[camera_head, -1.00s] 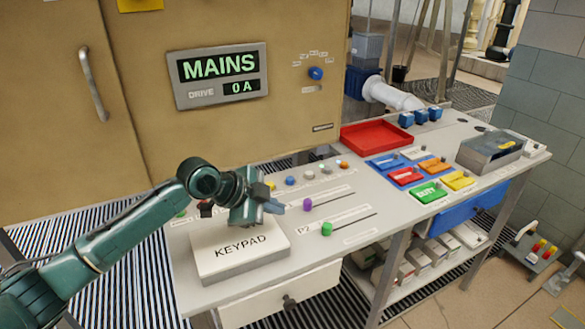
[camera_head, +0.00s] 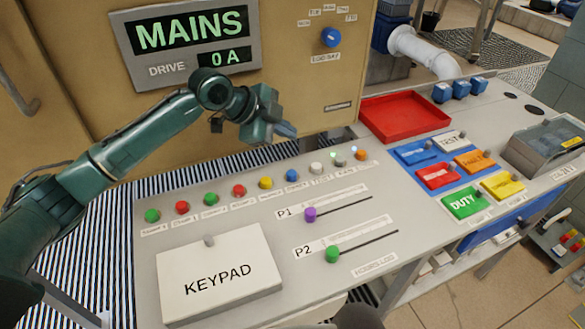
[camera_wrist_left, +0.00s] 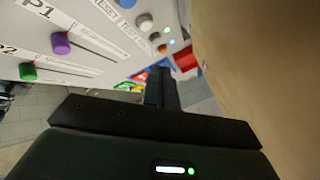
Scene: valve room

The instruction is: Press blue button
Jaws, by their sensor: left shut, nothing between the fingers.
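The blue button (camera_head: 291,175) sits in the row of coloured buttons along the back of the console, between a yellow and a whitish-grey button. It also shows at the top edge of the left wrist view (camera_wrist_left: 127,3). My left gripper (camera_head: 287,130) is shut and empty. In the head view it appears above and behind the blue button, in front of the cabinet, with a visible gap. In the left wrist view its dark fingers (camera_wrist_left: 160,88) are apart from the button row. My right gripper is not in view.
A white keypad (camera_head: 219,272) lies at the console's front left. Two sliders, purple (camera_head: 310,215) and green (camera_head: 332,254), stand before the buttons. A red tray (camera_head: 405,117) and coloured blocks are to the right. The tan cabinet (camera_head: 85,100) rises behind.

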